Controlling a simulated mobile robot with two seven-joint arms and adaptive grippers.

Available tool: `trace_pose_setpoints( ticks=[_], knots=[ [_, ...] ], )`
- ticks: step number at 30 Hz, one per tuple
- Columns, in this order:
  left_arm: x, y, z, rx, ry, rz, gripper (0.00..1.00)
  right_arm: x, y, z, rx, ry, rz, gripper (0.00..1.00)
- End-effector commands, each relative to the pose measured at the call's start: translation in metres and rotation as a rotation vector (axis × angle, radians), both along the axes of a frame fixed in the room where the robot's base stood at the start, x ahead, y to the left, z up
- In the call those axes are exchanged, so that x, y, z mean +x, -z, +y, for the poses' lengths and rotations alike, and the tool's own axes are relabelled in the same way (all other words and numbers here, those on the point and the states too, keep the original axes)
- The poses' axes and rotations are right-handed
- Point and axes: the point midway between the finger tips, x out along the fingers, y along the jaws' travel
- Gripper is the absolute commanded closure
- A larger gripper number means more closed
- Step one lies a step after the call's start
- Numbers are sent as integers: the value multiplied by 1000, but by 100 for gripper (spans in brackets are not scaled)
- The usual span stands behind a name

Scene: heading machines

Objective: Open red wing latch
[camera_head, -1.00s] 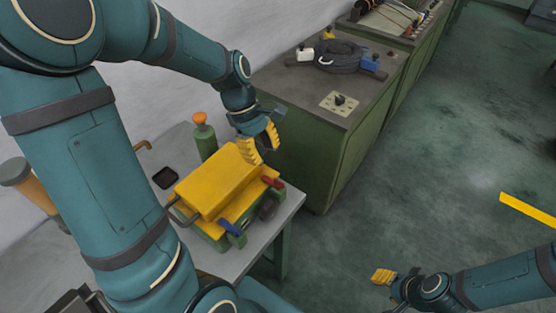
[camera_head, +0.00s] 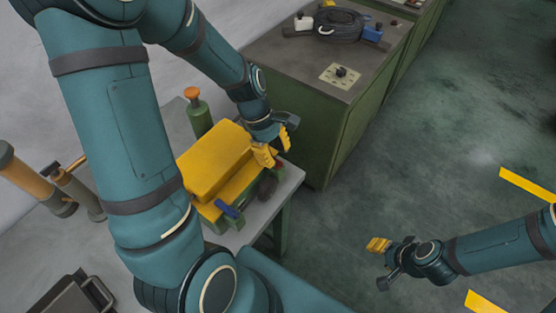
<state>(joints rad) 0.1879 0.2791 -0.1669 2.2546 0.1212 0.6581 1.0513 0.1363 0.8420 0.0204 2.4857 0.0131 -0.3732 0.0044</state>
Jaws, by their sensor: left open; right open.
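The yellow box (camera_head: 212,158) with a green base sits on the grey table. A blue wing latch (camera_head: 229,210) shows on its front side. The red wing latch (camera_head: 279,164) is on the same side near the right corner, mostly hidden behind my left gripper, with only a small red part showing. My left gripper (camera_head: 275,149) is open, with its yellow fingers right at the red latch; I cannot tell whether they touch it. My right gripper (camera_head: 380,249) is open and empty over the floor at the lower right, far from the box.
A green bottle with an orange cap (camera_head: 197,112) stands behind the box. A green cabinet (camera_head: 325,125) with a coiled black cable (camera_head: 343,26) on top stands to the right. The floor at the right is clear.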

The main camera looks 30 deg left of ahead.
Motion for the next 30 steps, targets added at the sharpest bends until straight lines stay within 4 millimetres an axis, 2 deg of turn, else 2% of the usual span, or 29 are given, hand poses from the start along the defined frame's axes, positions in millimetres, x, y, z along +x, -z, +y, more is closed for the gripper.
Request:
trace_pose_setpoints(
  ticks=[1,6,17,18,20,21,30],
  knots=[
    [-1,8,-3,-1,2,4,66,0,3,0,0,0,0,53],
    [-1,21,-8,0,0,1,66,0,5,0,-1,0,0,53],
    [-1,24,-10,0,0,-1,66,0,5,0,-1,-1,0,53],
    [-1,24,-10,0,0,-1,73,0,5,0,-1,-1,0,53],
    [-1,24,-10,0,0,-1,94,0,5,0,-1,-1,0,53],
    [-1,24,-10,0,0,-1,100,0,5,0,-1,-1,0,53],
    [-1,24,-10,0,8,0,100,0,5,0,-1,-1,0,53]
  ],
)
